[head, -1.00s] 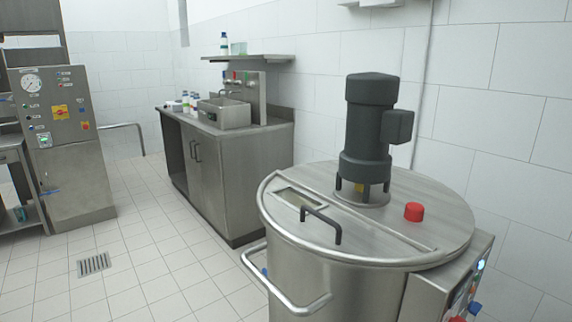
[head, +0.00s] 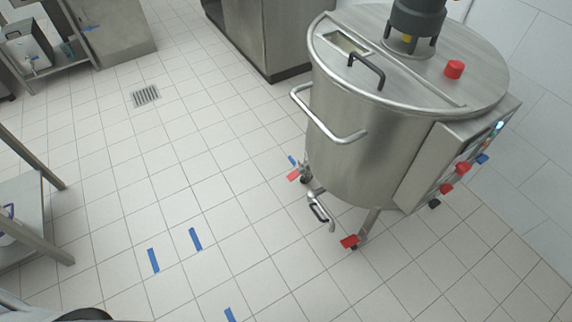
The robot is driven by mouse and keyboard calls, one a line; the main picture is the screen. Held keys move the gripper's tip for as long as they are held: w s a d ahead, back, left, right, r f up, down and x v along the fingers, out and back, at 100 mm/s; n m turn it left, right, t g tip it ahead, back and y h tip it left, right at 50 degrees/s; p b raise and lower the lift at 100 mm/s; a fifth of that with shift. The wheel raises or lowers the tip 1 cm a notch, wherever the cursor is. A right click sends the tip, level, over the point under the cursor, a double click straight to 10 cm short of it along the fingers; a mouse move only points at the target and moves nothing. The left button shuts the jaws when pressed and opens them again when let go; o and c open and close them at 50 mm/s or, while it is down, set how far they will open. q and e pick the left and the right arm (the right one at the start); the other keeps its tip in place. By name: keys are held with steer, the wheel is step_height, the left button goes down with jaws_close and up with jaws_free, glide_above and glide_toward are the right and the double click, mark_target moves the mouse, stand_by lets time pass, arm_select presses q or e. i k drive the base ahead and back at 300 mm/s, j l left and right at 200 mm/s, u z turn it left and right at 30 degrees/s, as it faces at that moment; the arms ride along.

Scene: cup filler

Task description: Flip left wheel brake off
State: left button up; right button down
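A steel mixing tank (head: 380,130) on wheeled legs stands at the right in the head view. Two red wheel brake pedals show low on its legs. The left wheel brake (head: 294,175) is beside a dark caster at the tank's left leg. The other wheel brake (head: 349,241) is at the front leg, close to the floor. Both pedals are small here, and I cannot tell whether either is on or off. Neither of my grippers is in view.
A U-shaped handle (head: 330,118) sticks out from the tank's left side. A valve outlet with a black handle (head: 318,212) hangs between the brakes. Blue tape strips (head: 195,239) mark the open tiled floor. A steel table (head: 30,215) stands at the left edge.

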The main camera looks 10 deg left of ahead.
mark_target(292, 175)
steer(key=k+j+z, duration=0.2)
steer(key=k+j, duration=0.85)
steer(key=i+u, duration=0.25)
steer(key=i, duration=1.45)
